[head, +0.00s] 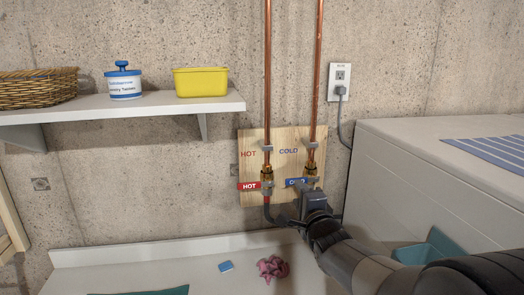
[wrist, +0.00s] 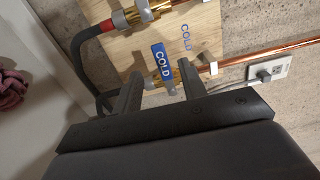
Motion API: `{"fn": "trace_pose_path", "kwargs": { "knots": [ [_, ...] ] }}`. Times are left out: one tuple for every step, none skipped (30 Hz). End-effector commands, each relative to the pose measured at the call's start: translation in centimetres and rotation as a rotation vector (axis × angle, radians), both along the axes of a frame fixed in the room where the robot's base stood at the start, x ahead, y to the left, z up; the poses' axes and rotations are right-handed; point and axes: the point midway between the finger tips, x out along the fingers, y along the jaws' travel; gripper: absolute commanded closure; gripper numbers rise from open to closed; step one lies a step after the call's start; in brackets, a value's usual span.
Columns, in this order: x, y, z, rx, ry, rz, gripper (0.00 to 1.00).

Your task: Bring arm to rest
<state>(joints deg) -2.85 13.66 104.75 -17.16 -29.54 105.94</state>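My gripper (head: 305,196) is raised in front of the wooden valve board, at the cold valve. In the wrist view its two fingers (wrist: 160,84) stand apart, one on each side of the blue COLD handle (wrist: 163,62) and the brass valve body. I cannot tell whether either finger touches the valve. In the head view the blue handle (head: 294,183) is partly hidden by my gripper. My arm (head: 365,265) reaches in from the lower right. The red HOT handle (head: 249,186) is to the left and clear of my gripper.
A white shelf (head: 120,110) holds a basket, a jar and a yellow tub (head: 201,82). A white appliance (head: 435,190) is at the right, beside a wall outlet (head: 340,80). A pink cloth (head: 272,268) and blue item (head: 225,266) lie on the white surface below.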

Motion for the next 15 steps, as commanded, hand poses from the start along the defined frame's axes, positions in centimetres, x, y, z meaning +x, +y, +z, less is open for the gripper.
{"fn": "trace_pose_path", "kwargs": {
  "knots": [
    [-0.8, -0.2, 0.0, 0.000, -0.002, 0.000, 0.60],
    [-1.3, -0.3, 0.0, 0.000, -0.002, 0.000, 0.60],
    [-1.9, -0.4, 0.0, -0.001, -0.002, 0.000, 0.60],
    [-2.3, -0.5, -0.1, -0.001, -0.002, 0.000, 0.60],
    [-2.0, -0.4, 0.0, 0.000, 0.000, 0.000, 0.60],
    [-1.1, -0.2, 0.0, 0.001, 0.002, 0.001, 0.60],
    [-0.6, -0.1, 0.1, 0.001, 0.002, 0.001, 0.60],
    [-0.1, 0.0, 0.0, 0.000, 0.003, 0.001, 0.60],
    [0.5, 0.1, 0.1, 0.001, 0.002, 0.001, 0.60],
    [0.9, 0.2, 0.0, -0.001, 0.003, 0.001, 0.60],
    [1.4, 0.3, 0.1, 0.000, 0.002, 0.001, 0.60],
    [2.0, 0.4, 0.1, 0.000, 0.002, 0.001, 0.60],
    [2.4, 0.5, 0.1, 0.000, 0.002, 0.001, 0.60],
    [2.9, 0.6, 0.1, 0.000, 0.002, 0.001, 0.60],
    [3.5, 0.7, 0.1, 0.000, 0.001, 0.001, 0.60]
  ]
}}
